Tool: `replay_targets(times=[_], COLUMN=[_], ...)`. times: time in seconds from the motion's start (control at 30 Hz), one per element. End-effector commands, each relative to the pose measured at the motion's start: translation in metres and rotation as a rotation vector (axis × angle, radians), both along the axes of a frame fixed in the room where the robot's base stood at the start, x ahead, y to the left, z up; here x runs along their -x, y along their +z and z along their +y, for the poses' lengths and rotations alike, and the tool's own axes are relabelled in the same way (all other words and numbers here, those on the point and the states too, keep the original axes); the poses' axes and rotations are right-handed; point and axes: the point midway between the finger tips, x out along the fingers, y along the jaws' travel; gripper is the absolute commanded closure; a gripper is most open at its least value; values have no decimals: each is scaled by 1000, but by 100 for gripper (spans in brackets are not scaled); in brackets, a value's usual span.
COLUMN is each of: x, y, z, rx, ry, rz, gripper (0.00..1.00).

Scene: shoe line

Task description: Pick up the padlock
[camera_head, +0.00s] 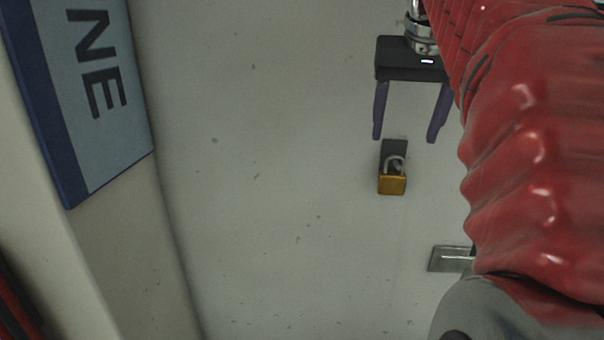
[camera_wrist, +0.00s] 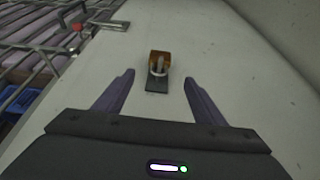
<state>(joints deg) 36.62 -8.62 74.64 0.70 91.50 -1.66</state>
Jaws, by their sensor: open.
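The padlock (camera_head: 392,184) has a brass-gold body and a grey metal shackle. It is at a small dark plate (camera_head: 394,149) on the pale surface. In the wrist view the padlock (camera_wrist: 159,65) lies ahead of my gripper, roughly centred between the fingers, with the dark plate (camera_wrist: 156,87) on its near side. My gripper (camera_head: 404,139) is open and empty, its two purple fingers apart. In the head view the fingertips end just short of the plate and the padlock. My gripper also shows in the wrist view (camera_wrist: 158,75). Nothing hides the padlock.
A blue-edged sign with the letters NE (camera_head: 95,90) is at the left. A grey metal plate (camera_head: 450,259) is below the padlock, partly behind my red-sleeved arm. In the wrist view, metal rails (camera_wrist: 45,50) stand at the left. The pale surface around the padlock is clear.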

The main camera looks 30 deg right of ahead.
Motion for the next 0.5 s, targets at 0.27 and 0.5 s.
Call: replay_targets(times=[0.27,0.5], x=[-7,-19], y=[-20,-55], z=[-3,-11], rx=[-2,-2], ry=[4,5], rz=[2,2], gripper=[36,36])
